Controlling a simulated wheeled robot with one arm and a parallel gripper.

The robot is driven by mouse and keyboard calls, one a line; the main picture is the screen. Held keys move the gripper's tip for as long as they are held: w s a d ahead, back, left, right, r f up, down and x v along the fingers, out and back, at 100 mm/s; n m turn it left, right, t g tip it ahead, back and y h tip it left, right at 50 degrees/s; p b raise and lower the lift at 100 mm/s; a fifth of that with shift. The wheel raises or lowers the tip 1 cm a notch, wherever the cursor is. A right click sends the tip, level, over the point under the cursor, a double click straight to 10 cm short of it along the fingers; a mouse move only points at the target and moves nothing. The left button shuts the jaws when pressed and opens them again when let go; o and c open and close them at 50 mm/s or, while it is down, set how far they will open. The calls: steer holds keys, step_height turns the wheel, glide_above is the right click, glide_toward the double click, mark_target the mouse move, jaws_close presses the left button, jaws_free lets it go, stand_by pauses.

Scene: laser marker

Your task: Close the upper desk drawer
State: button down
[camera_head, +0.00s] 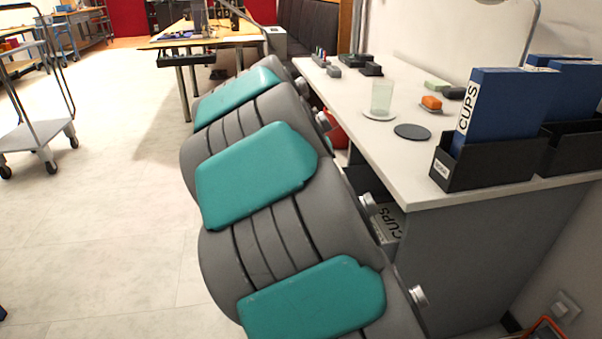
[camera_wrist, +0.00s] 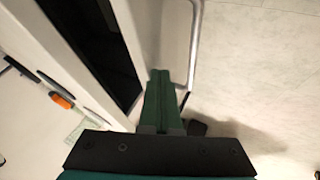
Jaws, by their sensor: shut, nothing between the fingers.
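The white desk (camera_head: 375,130) stands at the right of the head view, where my arm hides most of its front. In the wrist view the desk's edge (camera_wrist: 75,65) runs down the left side. Beside it is a dark gap (camera_wrist: 105,50), which looks like the inside of the partly open upper drawer. The drawer's pale front (camera_wrist: 148,30) lies right of the gap, with a metal bar handle (camera_wrist: 195,45) on it. My gripper (camera_wrist: 160,75) has its green fingers shut together and empty, close by the front and handle; I cannot tell whether they touch.
On the desk are a glass (camera_head: 382,97), a dark round coaster (camera_head: 412,132), an orange item (camera_head: 432,102) and blue binders (camera_head: 500,105) in black holders. Open floor (camera_head: 110,220) lies to the left, with a trolley (camera_head: 40,135).

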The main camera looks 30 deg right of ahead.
steer(key=shift+s+d, duration=0.2)
steer(key=shift+d, duration=0.5)
steer(key=shift+s+d, duration=0.25)
steer(key=shift+d, duration=0.45)
steer(key=shift+s+d, duration=0.2)
steer(key=shift+d, duration=0.5)
